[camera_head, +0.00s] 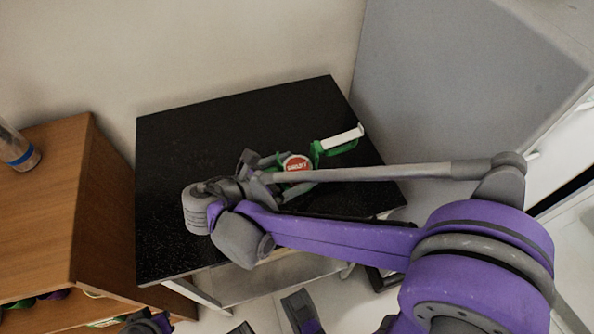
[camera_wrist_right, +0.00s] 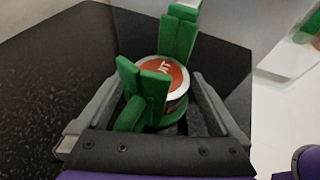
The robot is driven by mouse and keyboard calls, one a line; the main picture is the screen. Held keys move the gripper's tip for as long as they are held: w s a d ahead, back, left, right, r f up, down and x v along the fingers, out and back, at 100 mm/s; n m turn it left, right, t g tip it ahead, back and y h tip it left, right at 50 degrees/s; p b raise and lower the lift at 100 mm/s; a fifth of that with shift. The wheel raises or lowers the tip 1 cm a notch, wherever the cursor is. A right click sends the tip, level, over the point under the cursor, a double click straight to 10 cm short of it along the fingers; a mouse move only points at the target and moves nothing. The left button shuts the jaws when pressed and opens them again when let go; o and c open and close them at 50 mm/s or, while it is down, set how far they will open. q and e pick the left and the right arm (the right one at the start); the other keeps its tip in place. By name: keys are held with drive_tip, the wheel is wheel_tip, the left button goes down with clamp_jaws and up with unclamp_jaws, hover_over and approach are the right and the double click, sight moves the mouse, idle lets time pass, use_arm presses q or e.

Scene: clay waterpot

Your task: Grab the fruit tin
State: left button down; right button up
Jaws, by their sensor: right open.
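The fruit tin (camera_head: 297,163) is a small round tin with a red and white lid, on the black table top. In the right wrist view the tin (camera_wrist_right: 170,72) shows between and just beyond the grey fingers. Green upright pieces stand close around it and hide its near left side. My right gripper (camera_head: 281,174) is open with its fingers on either side of the tin; it also shows in the right wrist view (camera_wrist_right: 155,82). I cannot tell whether either finger touches the tin. Purple and grey parts of mine show at the bottom edge; whether my left gripper is open is unclear.
A green object with a white bar (camera_head: 344,138) lies right beside the tin. A grey cabinet (camera_head: 450,90) stands right.

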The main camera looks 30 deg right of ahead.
drive_tip(key=shift+w+d+f, duration=0.1)
drive_tip(key=shift+d+f, duration=0.1)
drive_tip(key=shift+d, duration=0.3)
drive_tip(key=c, duration=1.4)
